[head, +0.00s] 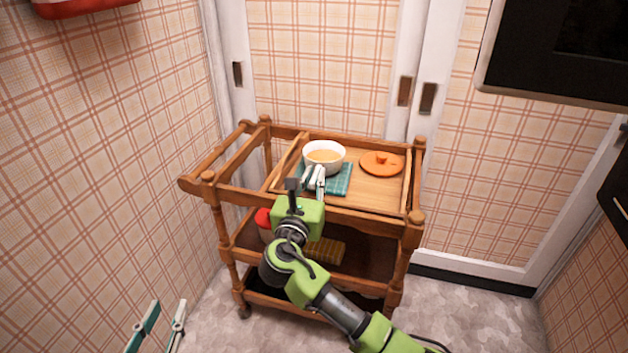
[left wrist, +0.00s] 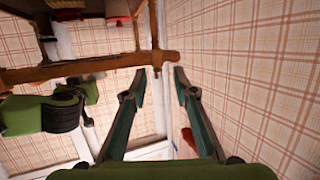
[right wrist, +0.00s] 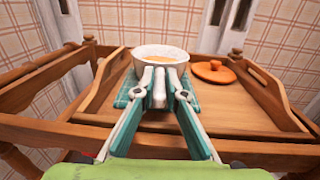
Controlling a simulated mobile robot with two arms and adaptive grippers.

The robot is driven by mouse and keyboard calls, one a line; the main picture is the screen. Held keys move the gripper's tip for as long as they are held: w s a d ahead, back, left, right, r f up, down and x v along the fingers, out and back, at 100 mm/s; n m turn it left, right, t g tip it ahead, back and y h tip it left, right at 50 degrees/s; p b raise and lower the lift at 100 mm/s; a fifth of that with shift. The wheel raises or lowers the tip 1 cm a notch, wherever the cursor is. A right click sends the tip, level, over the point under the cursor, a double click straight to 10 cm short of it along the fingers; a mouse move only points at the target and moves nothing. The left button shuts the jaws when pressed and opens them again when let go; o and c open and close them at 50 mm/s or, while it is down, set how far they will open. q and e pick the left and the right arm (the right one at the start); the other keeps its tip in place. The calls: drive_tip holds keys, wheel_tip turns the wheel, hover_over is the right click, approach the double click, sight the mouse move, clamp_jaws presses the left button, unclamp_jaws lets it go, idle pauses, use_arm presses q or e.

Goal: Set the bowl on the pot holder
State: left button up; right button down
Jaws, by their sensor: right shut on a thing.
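A white bowl (head: 324,154) with orange-yellow contents sits upright over the teal checked pot holder (head: 341,182) on the cart's wooden tray. The bowl (right wrist: 160,54) also shows in the right wrist view, with the pot holder (right wrist: 204,112) under and in front of it. My right gripper (head: 316,177) is at the bowl's near side. Whether the bowl's base fully touches the pot holder is hidden. My left gripper (head: 161,318) is open and empty, low at the left, away from the bowl.
An orange lid (head: 381,164) lies on the tray (head: 385,193) to the right of the bowl. The wooden cart (head: 412,232) has raised rails around its top. A red-capped jar (head: 263,221) and a yellow item (head: 325,251) are on its lower shelf. Walls are close behind and left.

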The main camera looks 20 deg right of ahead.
drive_tip(key=shift+r, duration=0.1)
drive_tip(key=c, duration=2.1)
unclamp_jaws()
